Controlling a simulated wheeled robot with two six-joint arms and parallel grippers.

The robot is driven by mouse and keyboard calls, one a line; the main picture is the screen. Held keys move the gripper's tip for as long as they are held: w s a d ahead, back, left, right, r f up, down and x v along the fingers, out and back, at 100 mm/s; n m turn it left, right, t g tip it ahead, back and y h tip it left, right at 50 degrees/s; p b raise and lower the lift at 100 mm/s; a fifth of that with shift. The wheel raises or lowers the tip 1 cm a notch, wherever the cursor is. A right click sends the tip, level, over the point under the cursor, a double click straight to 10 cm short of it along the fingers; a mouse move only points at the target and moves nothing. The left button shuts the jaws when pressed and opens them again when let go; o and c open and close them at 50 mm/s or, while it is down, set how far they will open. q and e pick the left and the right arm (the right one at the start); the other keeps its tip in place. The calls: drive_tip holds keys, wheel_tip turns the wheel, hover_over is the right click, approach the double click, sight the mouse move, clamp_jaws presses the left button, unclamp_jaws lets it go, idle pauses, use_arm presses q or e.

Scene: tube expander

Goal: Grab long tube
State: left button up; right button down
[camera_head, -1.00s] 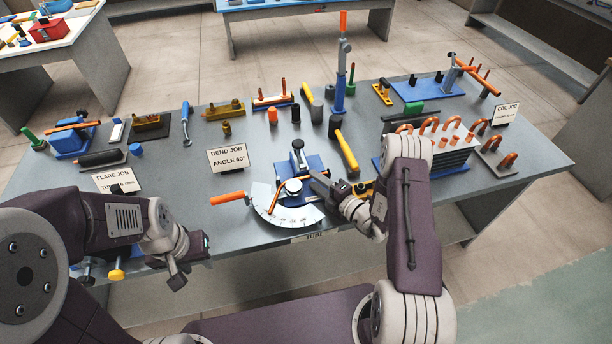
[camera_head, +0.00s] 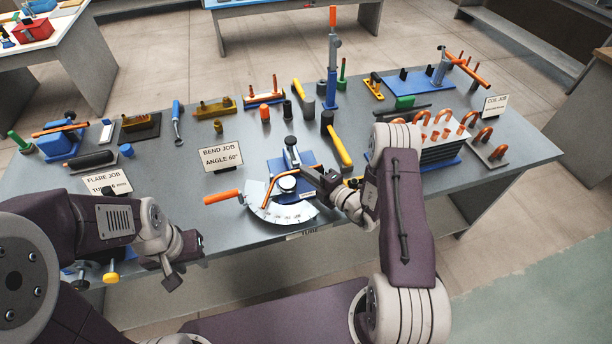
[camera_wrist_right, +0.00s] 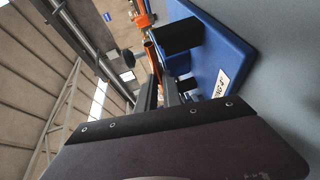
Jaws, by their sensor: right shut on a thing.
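The tube bender (camera_head: 292,209) has a blue base, a pale angle dial and an orange-handled lever (camera_head: 221,197). A thin copper tube (camera_head: 269,187) shows over the dial and runs towards my right gripper. My right gripper (camera_head: 312,176) is at the right side of the bender. In the right wrist view, a copper-coloured tube (camera_wrist_right: 152,54) shows at the shut jaws (camera_wrist_right: 160,85), beside the blue base (camera_wrist_right: 224,50). The jaws hide part of it. My left gripper (camera_head: 180,262) is open and empty in front of the table's front edge.
The grey table (camera_head: 200,176) holds the bend job sign (camera_head: 221,156), a yellow-handled hammer (camera_head: 339,146) behind the bender, and a black block with copper bends (camera_head: 428,148) to the right. Bare tabletop lies left of the bender.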

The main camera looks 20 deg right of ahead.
drive_tip(key=r, duration=0.1)
drive_tip(key=d+r, duration=0.1)
drive_tip(key=r, duration=0.1)
drive_tip(key=d+r, duration=0.6)
drive_tip(key=d, duration=0.4)
drive_tip(key=shift+s+d+r+b, duration=0.15)
drive_tip(key=shift+s+d+b, duration=0.15)
drive_tip(key=shift+s+b, duration=0.15)
